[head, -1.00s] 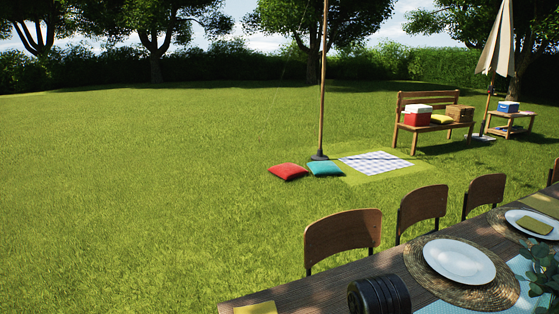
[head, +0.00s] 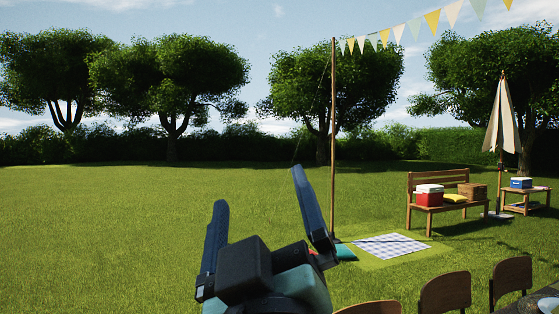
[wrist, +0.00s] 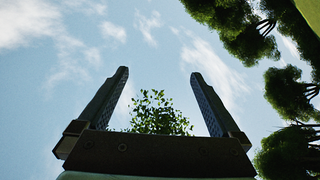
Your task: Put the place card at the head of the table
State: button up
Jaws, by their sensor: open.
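My gripper (head: 260,190) is raised in front of the head camera, its two dark fingers pointing up and spread apart. In the wrist view the gripper (wrist: 160,78) is open, with only sky and a tree top between the fingers. No place card can be made out in either view now. Only a small corner of the table (head: 547,290) shows at the lower right of the head view, with part of a setting on it; its head end is out of view.
Wooden chairs (head: 445,292) line the table's near-left side at the bottom right. A pole (head: 333,130) with bunting stands behind my gripper. Open lawn (head: 100,230) lies to the left.

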jog(key=s+d+r+m+t+h, duration=0.2)
jog(key=s+r+m+t, duration=0.2)
jog(key=s, duration=0.5)
notch_tip(320, 180, up, 3)
jog(key=m, duration=0.2)
jog(key=shift+f+m, duration=0.2)
jog(key=shift+m, duration=0.2)
jog(key=shift+s, duration=0.1)
